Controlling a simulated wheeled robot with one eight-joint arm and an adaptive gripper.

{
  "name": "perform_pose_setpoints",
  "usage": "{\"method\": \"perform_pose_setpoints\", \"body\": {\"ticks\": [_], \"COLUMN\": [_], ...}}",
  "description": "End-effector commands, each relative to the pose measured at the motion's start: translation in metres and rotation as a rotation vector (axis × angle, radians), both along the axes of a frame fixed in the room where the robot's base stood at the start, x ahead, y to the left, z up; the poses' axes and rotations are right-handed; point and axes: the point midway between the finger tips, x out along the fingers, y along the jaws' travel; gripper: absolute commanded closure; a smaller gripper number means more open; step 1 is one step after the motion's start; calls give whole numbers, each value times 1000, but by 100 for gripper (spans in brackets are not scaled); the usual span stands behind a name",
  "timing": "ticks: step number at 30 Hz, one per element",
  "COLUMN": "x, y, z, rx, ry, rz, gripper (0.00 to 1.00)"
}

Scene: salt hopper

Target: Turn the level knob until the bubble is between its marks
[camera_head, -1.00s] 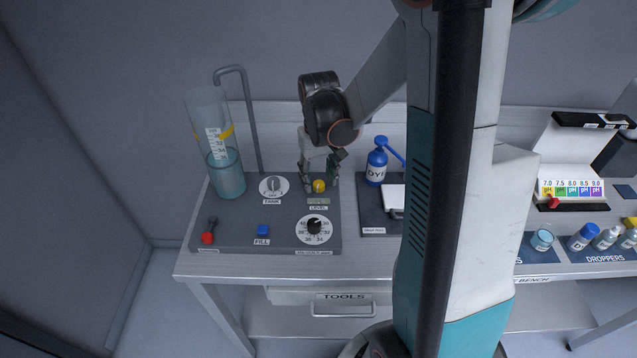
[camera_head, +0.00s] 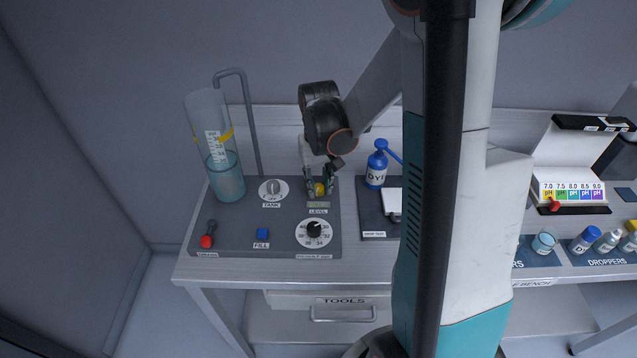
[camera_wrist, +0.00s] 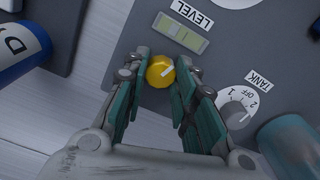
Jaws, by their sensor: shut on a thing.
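The yellow level knob (camera_head: 319,189) stands on the grey panel at the bench's left. It also shows in the wrist view (camera_wrist: 161,71), with a pale pointer line on its face. My gripper (camera_head: 318,187) points down over the panel, its two teal-padded fingers shut on the knob from both sides; they also show in the wrist view (camera_wrist: 163,76). The greenish level vial (camera_wrist: 180,32) lies beside the knob, by the LEVEL label (camera_wrist: 194,14). The vial is unobstructed in the wrist view, but I cannot clearly tell the bubble from the marks.
The TANK knob (camera_wrist: 236,108) is close to one finger. A numbered dial (camera_head: 314,233), blue FILL button (camera_head: 263,234) and red-tipped lever (camera_head: 207,241) share the panel. A clear cylinder (camera_head: 228,182) stands at its left; a blue dye bottle (camera_head: 376,167) stands to the right.

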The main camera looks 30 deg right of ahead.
Motion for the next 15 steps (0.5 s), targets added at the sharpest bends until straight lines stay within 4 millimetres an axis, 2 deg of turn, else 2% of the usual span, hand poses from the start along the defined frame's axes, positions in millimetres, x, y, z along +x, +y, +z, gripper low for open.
{"method": "perform_pose_setpoints", "body": {"ticks": [6,15], "x": [0,0], "y": [0,0], "z": [0,0], "rx": [0,0], "ry": [0,0], "rz": [-125,-139], "gripper": [98,98]}}
